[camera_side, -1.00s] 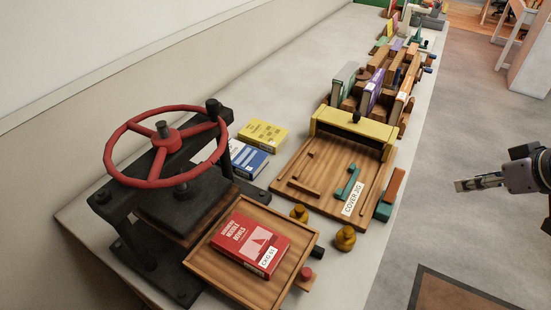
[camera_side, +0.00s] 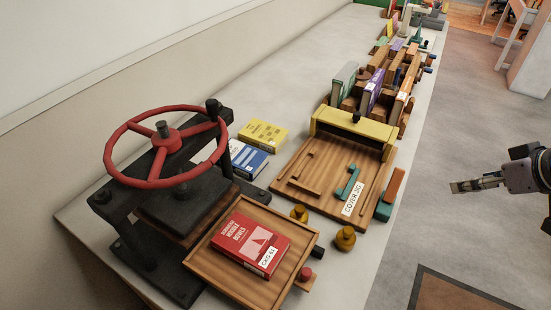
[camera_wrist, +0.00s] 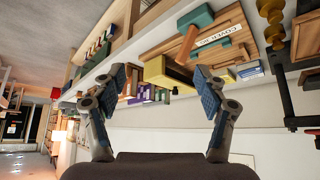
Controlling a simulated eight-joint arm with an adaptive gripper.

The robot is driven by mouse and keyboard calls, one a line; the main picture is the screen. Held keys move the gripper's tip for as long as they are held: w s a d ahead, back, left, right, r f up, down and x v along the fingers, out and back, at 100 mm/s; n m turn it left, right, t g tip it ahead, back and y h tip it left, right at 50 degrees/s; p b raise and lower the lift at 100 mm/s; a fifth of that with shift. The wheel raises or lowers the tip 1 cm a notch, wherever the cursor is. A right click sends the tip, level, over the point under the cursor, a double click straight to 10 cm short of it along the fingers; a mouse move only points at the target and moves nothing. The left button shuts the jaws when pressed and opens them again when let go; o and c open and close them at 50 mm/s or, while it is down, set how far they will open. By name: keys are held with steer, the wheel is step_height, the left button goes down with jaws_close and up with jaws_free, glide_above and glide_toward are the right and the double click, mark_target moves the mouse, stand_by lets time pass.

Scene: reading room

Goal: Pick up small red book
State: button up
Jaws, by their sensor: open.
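The small red book (camera_side: 250,245) lies flat, cover up, in a shallow wooden tray (camera_side: 206,262) at the front of the bench, in the side view. A white label is at its lower right corner. My gripper (camera_side: 457,187) is at the right of the side view, off the bench's right edge and well away from the book. In the wrist view my gripper (camera_wrist: 161,80) has its two fingers spread apart with nothing between them. The red book is not visible in the wrist view.
A black press with a red handwheel (camera_side: 168,145) stands left of the tray. Blue (camera_side: 247,160) and yellow (camera_side: 262,135) books lie behind. A wooden cover jig (camera_side: 325,185) and brass knobs (camera_side: 345,239) are right of the tray.

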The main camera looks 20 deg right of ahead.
steer(key=shift+o, duration=1.2)
